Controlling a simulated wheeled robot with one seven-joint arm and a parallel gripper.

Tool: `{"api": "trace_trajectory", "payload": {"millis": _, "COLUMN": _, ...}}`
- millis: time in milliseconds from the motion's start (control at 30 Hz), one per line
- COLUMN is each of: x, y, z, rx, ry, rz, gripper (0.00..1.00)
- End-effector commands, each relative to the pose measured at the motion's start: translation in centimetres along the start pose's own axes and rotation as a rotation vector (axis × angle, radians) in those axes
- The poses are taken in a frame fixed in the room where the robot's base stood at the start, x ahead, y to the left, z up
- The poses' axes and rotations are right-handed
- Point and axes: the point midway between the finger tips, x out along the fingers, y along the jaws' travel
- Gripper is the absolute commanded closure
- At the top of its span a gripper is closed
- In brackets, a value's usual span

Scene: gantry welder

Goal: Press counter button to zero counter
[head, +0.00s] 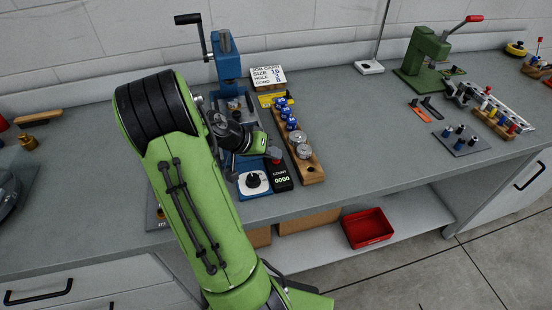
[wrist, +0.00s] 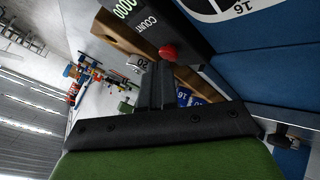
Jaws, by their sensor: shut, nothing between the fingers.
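The counter (head: 281,180) is a black box near the front of the blue press, marked COUNT, and its display reads 0000. Its red button (head: 274,156) is at the far end of the box, right beside my gripper. In the wrist view the counter (wrist: 178,22) crosses the top and its red button (wrist: 168,51) is just beyond my fingertips. My gripper (wrist: 157,66) is shut and empty. I cannot tell whether the fingertips touch the button. In the head view my wrist partly hides the fingers.
A wooden block (head: 312,172) with blue-topped pieces and metal discs stands close to the right of the counter. The blue press (head: 227,62) stands behind my wrist. A white-and-blue dial plate (head: 254,193) lies left of the counter.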

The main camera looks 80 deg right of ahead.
Motion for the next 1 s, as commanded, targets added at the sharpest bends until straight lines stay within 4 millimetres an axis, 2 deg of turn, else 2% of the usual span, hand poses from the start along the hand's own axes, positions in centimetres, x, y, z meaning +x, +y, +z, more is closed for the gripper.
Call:
{"api": "trace_trajectory", "payload": {"millis": 200, "x": -1.1, "y": 0.8, "z": -0.8, "rx": 0.001, "ry": 0.001, "rz": -0.001, "gripper": 1.0}}
{"api": "trace_trajectory", "payload": {"millis": 567, "x": -1.2, "y": 0.9, "z": -0.9, "rx": 0.001, "ry": 0.001, "rz": -0.001, "gripper": 1.0}}
{"api": "trace_trajectory", "payload": {"millis": 1000, "x": -4.3, "y": 3.2, "z": -3.2, "rx": 0.0, "ry": 0.0, "rz": 0.0, "gripper": 1.0}}
